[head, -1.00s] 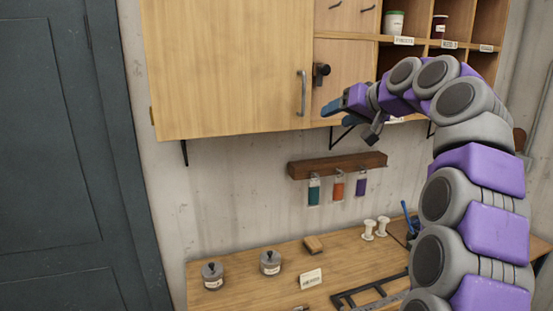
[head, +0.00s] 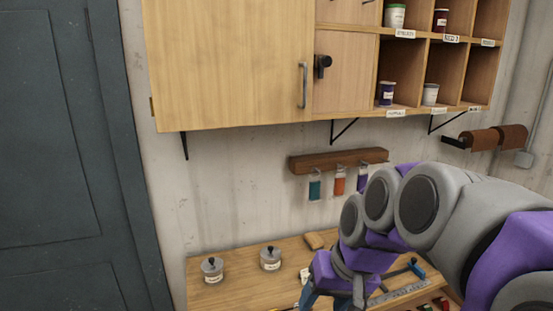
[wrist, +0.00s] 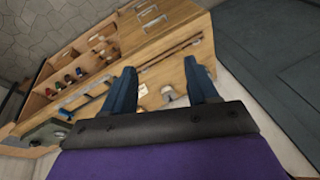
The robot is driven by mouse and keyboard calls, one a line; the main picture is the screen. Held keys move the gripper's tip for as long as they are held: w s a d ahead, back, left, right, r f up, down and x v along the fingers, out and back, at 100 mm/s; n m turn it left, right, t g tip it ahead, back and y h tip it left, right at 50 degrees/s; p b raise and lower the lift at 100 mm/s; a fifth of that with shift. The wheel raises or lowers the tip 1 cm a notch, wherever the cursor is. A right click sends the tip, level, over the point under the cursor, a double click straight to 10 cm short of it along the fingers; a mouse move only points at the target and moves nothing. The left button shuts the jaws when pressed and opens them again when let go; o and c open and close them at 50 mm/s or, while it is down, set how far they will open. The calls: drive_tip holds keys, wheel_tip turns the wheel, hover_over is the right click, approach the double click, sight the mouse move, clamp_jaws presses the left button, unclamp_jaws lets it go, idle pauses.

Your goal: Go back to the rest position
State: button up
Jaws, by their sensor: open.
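My gripper (wrist: 163,92) is open and empty in the wrist view, its two dark blue fingers spread apart above the workbench (wrist: 185,62). In the head view my gripper (head: 328,300) is low, at the bottom edge, in front of the workbench (head: 235,293), with its fingertips partly cut off. The wall cabinet (head: 235,65) has its large door closed. A small door with a black knob (head: 322,66) beside it is also closed. My arm hides the right part of the bench in the head view.
Two lidded pots (head: 212,270) (head: 270,258) stand on the bench. A wooden rack (head: 338,160) with hanging coloured vials is on the wall. Open cubbies hold a purple jar (head: 387,93) and other jars. A dark door (head: 55,150) is at left.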

drive_tip(key=s+d+f+g+h, duration=0.1)
drive_tip(key=s+d+f+g, duration=0.1)
drive_tip(key=s+f, duration=0.5)
drive_tip(key=s+d+f+g+h+b, duration=0.1)
drive_tip(key=s+d+f+g+h, duration=0.1)
drive_tip(key=s+f, duration=0.6)
drive_tip(key=s+d, duration=0.1)
drive_tip(key=s, duration=0.6)
drive_tip(key=shift+d+m, duration=0.3)
drive_tip(key=shift+d, duration=0.05)
drive_tip(key=shift+r, duration=0.1)
drive_tip(key=shift+c, duration=0.3)
